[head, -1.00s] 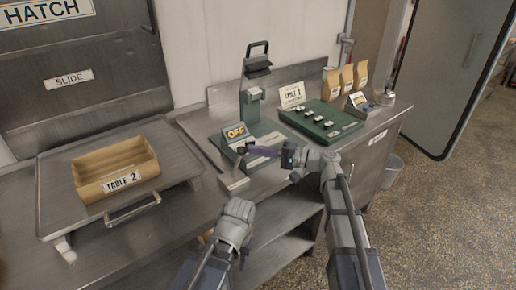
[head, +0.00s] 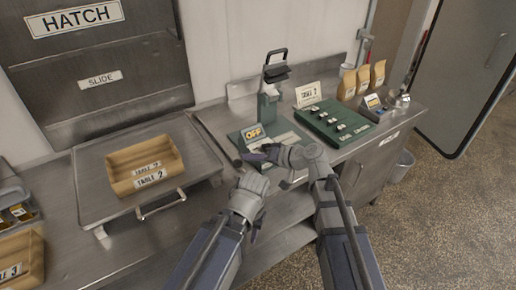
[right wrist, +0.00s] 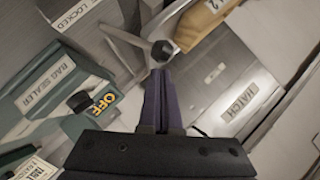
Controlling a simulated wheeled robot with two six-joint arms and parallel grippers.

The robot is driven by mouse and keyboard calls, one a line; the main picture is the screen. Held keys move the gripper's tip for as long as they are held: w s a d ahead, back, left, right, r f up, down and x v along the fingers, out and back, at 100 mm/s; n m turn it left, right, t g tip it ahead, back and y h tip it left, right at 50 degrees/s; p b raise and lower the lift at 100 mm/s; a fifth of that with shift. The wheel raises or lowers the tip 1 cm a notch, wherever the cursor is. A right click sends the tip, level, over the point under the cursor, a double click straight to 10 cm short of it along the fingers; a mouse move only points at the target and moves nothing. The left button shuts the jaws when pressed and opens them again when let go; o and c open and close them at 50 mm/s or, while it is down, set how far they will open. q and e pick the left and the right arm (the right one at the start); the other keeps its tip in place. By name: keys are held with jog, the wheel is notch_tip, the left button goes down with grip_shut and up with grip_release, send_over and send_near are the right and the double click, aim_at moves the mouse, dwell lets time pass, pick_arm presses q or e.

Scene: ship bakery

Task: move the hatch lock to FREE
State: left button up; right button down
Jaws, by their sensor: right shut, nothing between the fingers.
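In the right wrist view the hatch lock shows as a pale metal lever (right wrist: 128,40) with a dark knob (right wrist: 162,48) at its end. A LOCKED label (right wrist: 74,12) is at the upper left and a HATCH label (right wrist: 240,100) at the right. My right gripper (right wrist: 158,76) is shut and empty, its purple fingertips close to the knob; whether they touch, I cannot tell. In the head view the right gripper (head: 246,158) is in front of the bag sealer, and the arms hide most of the lock. My left gripper (head: 250,232) is low at the counter's front, its fingers mostly hidden.
The green bag sealer (head: 268,108) with its OFF sign (head: 254,133) stands close behind the right gripper. A green button panel (head: 335,122) and paper bags (head: 363,80) are to the right. A TABLE 2 box (head: 145,167) sits on a tray before the closed hatch (head: 95,80).

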pick_arm(q)
jog(key=shift+r, duration=0.1)
pick_arm(e)
jog(key=shift+s+a+f, duration=0.15)
jog(key=shift+s+a, duration=0.4)
jog(key=shift+a, duration=0.25)
jog(key=shift+s, duration=0.1)
pick_arm(q)
jog(key=shift+r, duration=0.15)
